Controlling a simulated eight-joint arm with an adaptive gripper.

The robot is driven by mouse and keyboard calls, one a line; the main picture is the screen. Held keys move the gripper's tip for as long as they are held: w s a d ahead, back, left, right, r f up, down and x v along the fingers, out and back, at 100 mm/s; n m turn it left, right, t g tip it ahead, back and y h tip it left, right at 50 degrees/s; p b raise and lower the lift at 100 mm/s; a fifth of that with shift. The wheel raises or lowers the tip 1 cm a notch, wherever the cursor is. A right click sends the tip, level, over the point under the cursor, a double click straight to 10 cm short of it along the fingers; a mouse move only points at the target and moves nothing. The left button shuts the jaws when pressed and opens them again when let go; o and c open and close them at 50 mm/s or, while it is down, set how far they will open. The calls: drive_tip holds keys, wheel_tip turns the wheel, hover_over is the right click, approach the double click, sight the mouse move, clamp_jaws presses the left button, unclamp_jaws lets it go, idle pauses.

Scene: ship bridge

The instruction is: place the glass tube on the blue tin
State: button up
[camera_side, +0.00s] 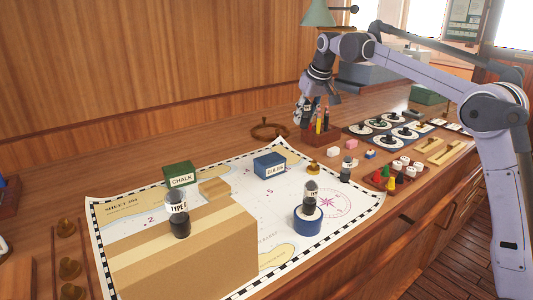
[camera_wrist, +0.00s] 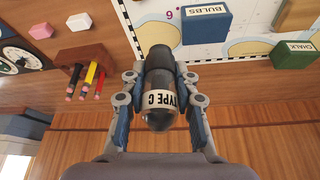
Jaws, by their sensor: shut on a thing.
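My gripper (camera_wrist: 159,100) is shut on a glass tube (camera_wrist: 158,121) with a dark end and a white label reading "TYPE C". In the side view my gripper (camera_side: 305,110) is raised over the back of the desk, near the pencil holder. A round blue tin (camera_side: 307,225) stands on the chart, with another dark-based labelled tube (camera_side: 311,191) upright on it. A blue box labelled "BULBS" (camera_side: 270,165) sits farther back on the chart; it also shows in the wrist view (camera_wrist: 206,23). A "TYPE" tube (camera_side: 178,215) stands on the cardboard box, and a smaller-looking one (camera_side: 346,170) stands right of the chart.
The cardboard box (camera_side: 185,260) fills the front left of the chart (camera_side: 270,210). A green "CHALK" box (camera_side: 179,174) is behind it. The wooden pencil holder (camera_side: 322,135) is close to my gripper. Game pieces (camera_side: 390,180) and trays crowd the right.

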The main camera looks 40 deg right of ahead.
drive_tip(key=shift+d+r, duration=0.1)
drive_tip(key=shift+d, duration=0.55)
drive_tip(key=shift+w, duration=0.2)
hover_over(267, 156)
drive_tip(key=s, duration=0.2)
wheel_tip(267, 156, down, 7)
drive_tip(key=shift+w+r, duration=0.1)
drive_tip(key=shift+a+f, duration=0.1)
drive_tip(key=shift+f, duration=1.95)
drive_tip(key=o, duration=1.1)
drive_tip(key=shift+f, duration=0.15)
drive_tip(key=v, duration=1.2)
drive_tip(key=shift+r, duration=0.25)
